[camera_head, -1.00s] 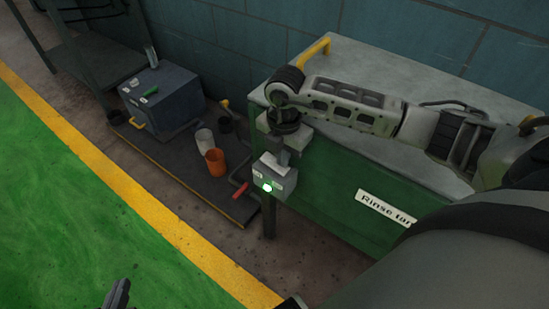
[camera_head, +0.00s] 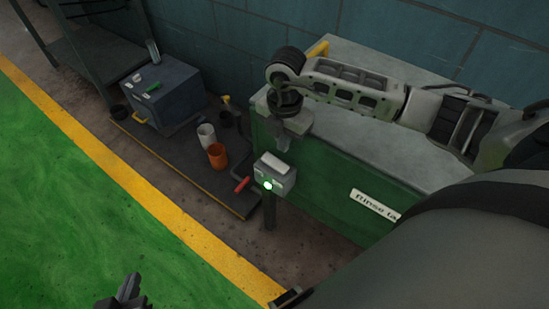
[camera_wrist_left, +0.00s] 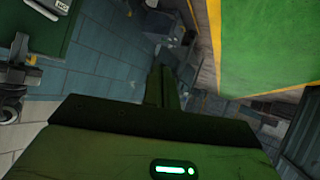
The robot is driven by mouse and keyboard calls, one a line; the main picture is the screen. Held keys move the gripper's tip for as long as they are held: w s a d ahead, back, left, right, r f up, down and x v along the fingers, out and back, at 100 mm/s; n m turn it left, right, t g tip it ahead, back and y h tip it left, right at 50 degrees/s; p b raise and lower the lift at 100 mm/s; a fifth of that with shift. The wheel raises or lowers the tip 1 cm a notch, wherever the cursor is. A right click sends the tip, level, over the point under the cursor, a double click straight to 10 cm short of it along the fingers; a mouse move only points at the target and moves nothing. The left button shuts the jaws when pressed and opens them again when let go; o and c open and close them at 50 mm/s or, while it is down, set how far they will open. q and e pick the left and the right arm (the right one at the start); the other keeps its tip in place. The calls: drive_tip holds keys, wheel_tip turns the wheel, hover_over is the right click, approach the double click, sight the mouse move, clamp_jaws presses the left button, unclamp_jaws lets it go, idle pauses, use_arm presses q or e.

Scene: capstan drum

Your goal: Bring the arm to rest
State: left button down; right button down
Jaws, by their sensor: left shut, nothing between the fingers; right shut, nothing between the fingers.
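My right arm comes in from the right over the green cabinet. A gap seems to show between fingertips and box. My left gripper (camera_head: 130,287) shows at the bottom left of the head view, over the floor, shut and empty. Its dark fingers (camera_wrist_left: 163,85) also show in the left wrist view, with nothing between them.
A green cabinet (camera_head: 330,178) with a grey top and a "Rinse" label stands below the right arm. A low dark platform (camera_head: 190,165) holds a blue-grey box (camera_head: 163,95), a white cup (camera_head: 206,136) and an orange cup (camera_head: 217,156). A red handle (camera_head: 241,184) sits beside the small box.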

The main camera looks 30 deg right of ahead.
drive_tip(key=s+a+r+n+g+y, duration=0.1)
drive_tip(key=s+a+n+y, duration=0.3)
drive_tip(key=a, duration=0.6)
drive_tip(key=s+a+r+y, duration=0.1)
drive_tip(key=s+a+y, duration=0.2)
drive_tip(key=a+y, duration=0.45)
drive_tip(key=w+a+r+m+t+y+p, duration=0.1)
drive_tip(key=a+r+m+t+y, duration=0.25)
drive_tip(key=r+t, duration=0.2)
drive_tip(key=w+a+r+m+t+y+p, duration=0.1)
drive_tip(key=a+r+m+t+y, duration=0.2)
drive_tip(key=r+m+t, duration=0.25)
drive_tip(key=d+f+m+t+h, duration=0.65)
drive_tip(key=d+m+h, duration=0.35)
drive_tip(key=m+h, duration=0.3)
drive_tip(key=s+d+f+m+g+h+p, duration=0.1)
drive_tip(key=s+d+f+m+g, duration=0.1)
drive_tip(key=s+f+g, duration=0.3)
wheel_tip(320, 180, down, 3)
drive_tip(key=shift+s+f+g, duration=0.15)
drive_tip(key=shift+s+g, duration=0.2)
drive_tip(key=shift+s, duration=0.6)
